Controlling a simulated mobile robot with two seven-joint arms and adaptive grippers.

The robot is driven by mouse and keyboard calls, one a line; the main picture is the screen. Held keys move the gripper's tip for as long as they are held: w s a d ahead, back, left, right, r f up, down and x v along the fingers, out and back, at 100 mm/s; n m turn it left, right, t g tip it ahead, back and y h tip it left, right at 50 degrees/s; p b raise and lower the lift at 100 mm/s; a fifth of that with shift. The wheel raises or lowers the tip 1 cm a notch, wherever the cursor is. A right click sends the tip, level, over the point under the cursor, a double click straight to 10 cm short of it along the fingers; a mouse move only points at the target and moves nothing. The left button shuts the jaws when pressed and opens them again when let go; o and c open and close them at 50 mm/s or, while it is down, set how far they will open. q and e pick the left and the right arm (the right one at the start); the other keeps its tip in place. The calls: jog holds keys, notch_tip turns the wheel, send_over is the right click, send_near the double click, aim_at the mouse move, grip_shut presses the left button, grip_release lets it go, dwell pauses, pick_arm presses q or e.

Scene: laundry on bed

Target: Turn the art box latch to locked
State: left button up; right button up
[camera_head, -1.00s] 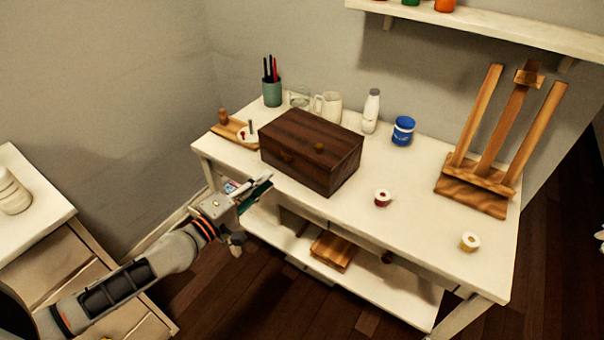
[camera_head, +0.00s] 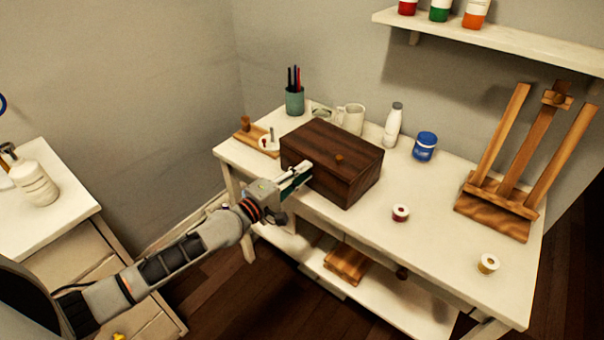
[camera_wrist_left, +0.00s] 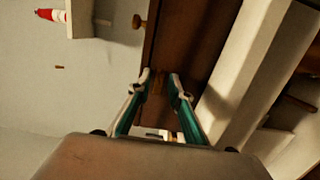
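My left gripper (camera_head: 297,176) is at the box's front face, to the left in the head view, and covers the latch there. In the left wrist view, my left gripper (camera_wrist_left: 160,80) has its green-lined fingers apart, pointing at the dark box (camera_wrist_left: 187,40). A small brown piece, seemingly the wooden latch (camera_wrist_left: 157,86), shows between the fingertips; contact cannot be told. My right gripper is not in view.
On the white table (camera_head: 440,240) stand a pen cup (camera_head: 294,101), a mug (camera_head: 351,118), a white bottle (camera_head: 393,125), a blue jar (camera_head: 425,146), two small rolls and a wooden easel (camera_head: 510,185). A lower shelf holds a wooden piece (camera_head: 346,263).

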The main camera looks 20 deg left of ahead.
pick_arm(q)
grip_shut()
